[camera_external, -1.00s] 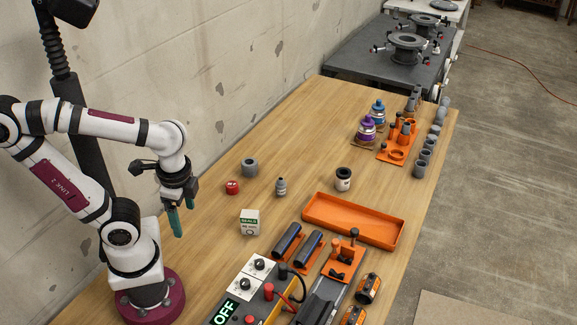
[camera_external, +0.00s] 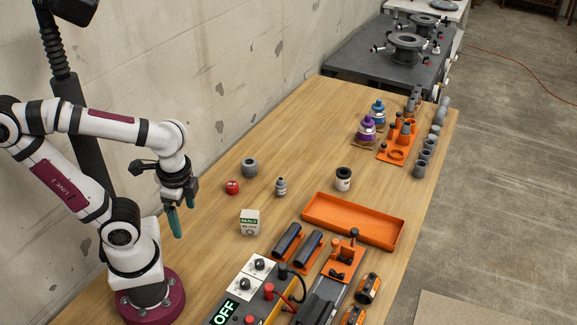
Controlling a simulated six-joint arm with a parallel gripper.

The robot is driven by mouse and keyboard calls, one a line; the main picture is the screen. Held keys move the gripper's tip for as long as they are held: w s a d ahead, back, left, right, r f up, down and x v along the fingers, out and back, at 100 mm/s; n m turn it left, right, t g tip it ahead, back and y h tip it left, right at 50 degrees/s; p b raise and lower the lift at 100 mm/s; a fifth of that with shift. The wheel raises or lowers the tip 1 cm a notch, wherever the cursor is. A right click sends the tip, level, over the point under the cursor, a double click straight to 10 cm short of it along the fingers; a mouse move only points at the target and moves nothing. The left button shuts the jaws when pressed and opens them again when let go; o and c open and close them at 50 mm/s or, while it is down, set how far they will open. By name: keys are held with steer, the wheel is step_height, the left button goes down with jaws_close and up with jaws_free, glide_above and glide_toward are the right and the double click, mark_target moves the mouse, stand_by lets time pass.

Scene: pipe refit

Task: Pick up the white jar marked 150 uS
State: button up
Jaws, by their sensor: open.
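A small white jar with a black top (camera_external: 343,179) stands upright on the wooden table, right of centre. It has a small marking on its side, too small to read. My gripper (camera_external: 181,213) points down at the left of the table, with teal fingers. It is open and empty, well to the left of the jar and apart from it.
An orange tray (camera_external: 352,221) lies just in front of the jar.

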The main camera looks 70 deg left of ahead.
steer(key=w+d+f+n+t+h, duration=0.1)
steer(key=w+d+n+h, duration=0.25)
steer(key=w+n, duration=0.35)
steer(key=w+d+n+h, duration=0.3)
steer(key=w+n+h, duration=0.2)
steer(key=w+n, duration=0.15)
steer(key=w+a+n+t+h, duration=0.2)
steer(key=w+a+n+t, duration=0.15)
steer(key=w+n, duration=0.45)
steer(key=n+t+y, duration=0.7)
steer(key=n+t, duration=0.2)
steer(key=n, duration=1)
glide_toward(339, 172)
steer(key=x, duration=1)
steer(key=shift+r, duration=0.1)
jaws_close()
steer(key=shift+r, duration=0.15)
